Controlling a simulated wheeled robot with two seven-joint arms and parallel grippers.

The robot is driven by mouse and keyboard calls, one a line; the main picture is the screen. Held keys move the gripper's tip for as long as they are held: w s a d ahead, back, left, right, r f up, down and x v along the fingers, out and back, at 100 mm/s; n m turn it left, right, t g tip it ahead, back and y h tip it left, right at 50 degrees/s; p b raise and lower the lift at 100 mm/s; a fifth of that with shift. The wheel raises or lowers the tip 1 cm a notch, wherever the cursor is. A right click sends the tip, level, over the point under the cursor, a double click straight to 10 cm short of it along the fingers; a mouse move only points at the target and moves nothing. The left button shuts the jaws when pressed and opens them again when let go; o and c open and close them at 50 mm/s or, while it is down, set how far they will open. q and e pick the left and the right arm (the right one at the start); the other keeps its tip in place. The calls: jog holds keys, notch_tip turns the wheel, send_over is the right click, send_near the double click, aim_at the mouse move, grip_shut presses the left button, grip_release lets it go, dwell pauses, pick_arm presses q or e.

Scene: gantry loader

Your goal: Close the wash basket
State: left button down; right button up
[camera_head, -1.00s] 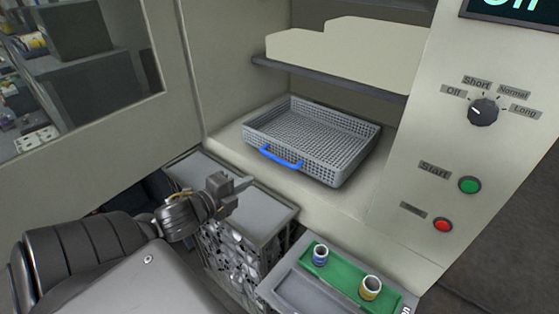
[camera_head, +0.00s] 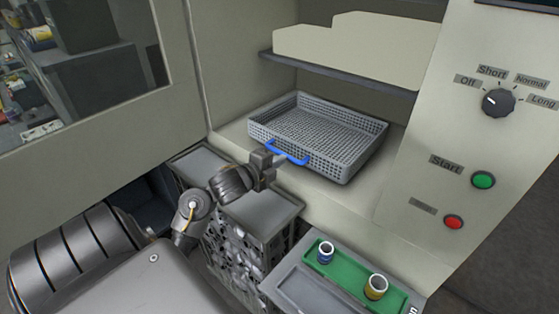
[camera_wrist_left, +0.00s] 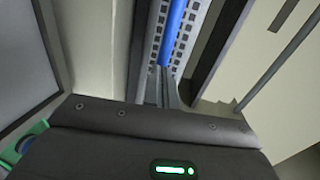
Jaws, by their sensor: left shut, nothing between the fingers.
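The wash basket (camera_head: 330,137) is a grey mesh tray with a blue handle (camera_head: 287,152) on its front. It sits on the floor of the machine's open compartment, below a shelf. My left gripper (camera_head: 277,163) is shut and empty, with its fingertips right at the front of the basket, by the left part of the handle. In the left wrist view the shut fingers (camera_wrist_left: 162,88) point at the blue handle (camera_wrist_left: 173,35) and the perforated basket wall (camera_wrist_left: 190,30). Whether they touch the handle I cannot tell. My right gripper is not in view.
A shelf (camera_head: 340,71) with cream blocks is above the basket. A control panel with a dial (camera_head: 498,102), green button (camera_head: 483,180) and red button (camera_head: 453,222) is at right. A green tray (camera_head: 350,276) with two small cups is at the front. An open door (camera_head: 95,100) is at left.

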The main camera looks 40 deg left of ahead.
pick_arm(q)
jog(key=shift+w, duration=0.15)
jog(key=shift+w+r+b, duration=0.15)
jog(key=shift+w+b, duration=0.25)
jog(key=shift+w, duration=0.3)
jog(key=shift+r, duration=0.1)
